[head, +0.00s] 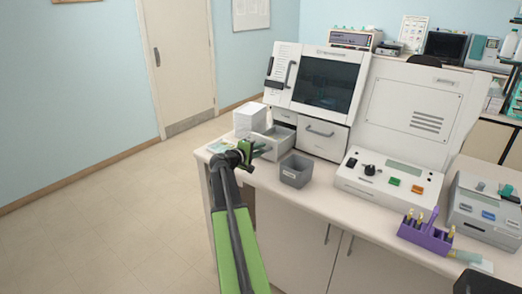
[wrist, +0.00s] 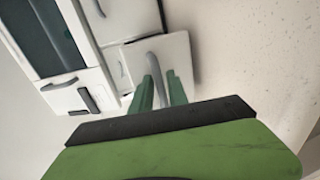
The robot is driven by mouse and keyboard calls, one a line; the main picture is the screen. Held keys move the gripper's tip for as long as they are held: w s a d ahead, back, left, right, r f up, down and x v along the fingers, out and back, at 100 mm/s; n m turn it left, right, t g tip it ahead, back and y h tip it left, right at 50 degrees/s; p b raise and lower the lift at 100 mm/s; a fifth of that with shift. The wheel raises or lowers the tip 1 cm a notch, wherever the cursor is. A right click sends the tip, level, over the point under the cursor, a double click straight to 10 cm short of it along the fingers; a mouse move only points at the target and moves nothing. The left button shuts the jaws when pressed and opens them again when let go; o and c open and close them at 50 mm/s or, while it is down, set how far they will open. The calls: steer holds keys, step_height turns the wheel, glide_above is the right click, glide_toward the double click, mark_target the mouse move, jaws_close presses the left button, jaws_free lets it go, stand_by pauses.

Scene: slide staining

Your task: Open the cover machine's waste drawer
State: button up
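The cover machine (head: 318,82) is a white unit with a dark window on the counter. Below its window, the left drawer (head: 277,143) stands pulled out, with its inside showing from above. A wider drawer (head: 323,137) with a grey handle is closed beside it. My gripper (head: 258,149) is at the front of the pulled-out drawer. In the wrist view, my green fingers (wrist: 160,92) are on both sides of the grey handle (wrist: 154,66) on the drawer's white front (wrist: 180,60) and seem closed on it. The fingers partly hide the handle.
A white stack (head: 249,120) stands left of the open drawer. A grey bin (head: 296,170) stands close on its right. A control panel unit (head: 388,180) and a purple rack (head: 425,237) are further right. The floor (head: 100,220) to the left is clear.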

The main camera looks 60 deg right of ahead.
steer(key=p+v, duration=0.3)
steer(key=v, duration=1.4)
steer(key=shift+r, duration=0.1)
steer(key=w+a+f+n+t+y, duration=0.1)
steer(key=w+a+f, duration=0.25)
steer(key=a, duration=0.45)
steer(key=w+a+f+n+t+y, duration=0.1)
steer(key=w+a+f+t+y, duration=0.1)
steer(key=w+a, duration=0.45)
steer(key=w+a+f+t+y, duration=0.1)
steer(key=w+a+f, duration=0.1)
steer(key=a, duration=0.8)
steer(key=s+a+f+g+y, duration=0.1)
steer(key=s+a+f+y, duration=0.1)
steer(key=a, duration=0.7)
steer(key=s+a+f+y, duration=0.3)
steer(key=a+f+y, duration=0.2)
steer(key=a, duration=0.5)
steer(key=s+a+f+m+g+y, duration=0.1)
steer(key=a+f+y, duration=0.3)
steer(key=a, duration=0.6)
steer(key=shift+s+f+g+y, duration=0.15)
steer(key=shift+s+g+y, duration=0.15)
steer(key=shift+s, duration=0.45)
